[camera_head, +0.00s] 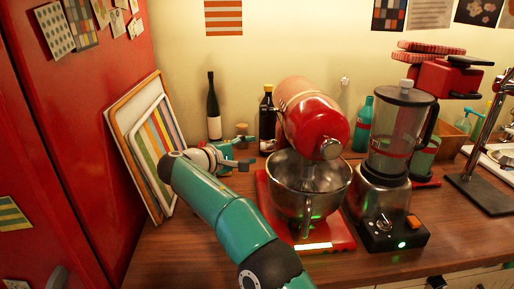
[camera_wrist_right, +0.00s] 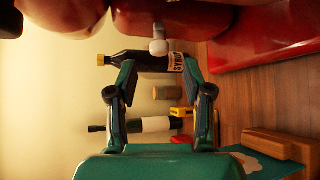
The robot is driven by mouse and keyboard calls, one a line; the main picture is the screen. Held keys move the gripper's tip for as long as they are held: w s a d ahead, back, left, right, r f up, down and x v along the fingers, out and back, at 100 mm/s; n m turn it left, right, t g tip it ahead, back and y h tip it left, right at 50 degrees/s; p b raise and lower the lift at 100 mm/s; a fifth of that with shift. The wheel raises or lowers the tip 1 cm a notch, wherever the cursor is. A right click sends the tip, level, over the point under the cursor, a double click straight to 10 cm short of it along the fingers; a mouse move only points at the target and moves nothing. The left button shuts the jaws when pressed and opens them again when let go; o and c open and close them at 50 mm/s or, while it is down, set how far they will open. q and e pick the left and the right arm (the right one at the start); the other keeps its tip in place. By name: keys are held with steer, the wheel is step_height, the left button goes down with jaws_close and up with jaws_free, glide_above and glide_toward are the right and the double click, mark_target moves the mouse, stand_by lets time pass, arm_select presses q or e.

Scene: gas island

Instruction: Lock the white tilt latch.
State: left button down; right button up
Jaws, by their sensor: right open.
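The red stand mixer (camera_head: 312,115) stands on the counter with its head over a metal bowl (camera_head: 310,185). The white tilt latch (camera_wrist_right: 158,46) shows in the right wrist view as a small pale knob on a short stem at the mixer's side; it is hidden in the head view. My right gripper (camera_head: 244,155) is beside the mixer's left side. In the right wrist view the gripper (camera_wrist_right: 158,76) is open and empty, its two teal fingers apart. The latch lies just past the fingertips, roughly centred between them. I cannot tell any contact. My left gripper is out of view.
Dark bottles (camera_head: 213,108) and a small cork-coloured jar (camera_head: 242,129) stand behind the gripper. A blender (camera_head: 398,130) stands right of the mixer. The counter at front left is clear.

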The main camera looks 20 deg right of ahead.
mark_target(268, 145)
steer(key=x, duration=0.5)
steer(key=shift+a+p, duration=0.1)
steer(key=shift+p, duration=0.3)
steer(key=shift+f, duration=0.1)
jaws_close()
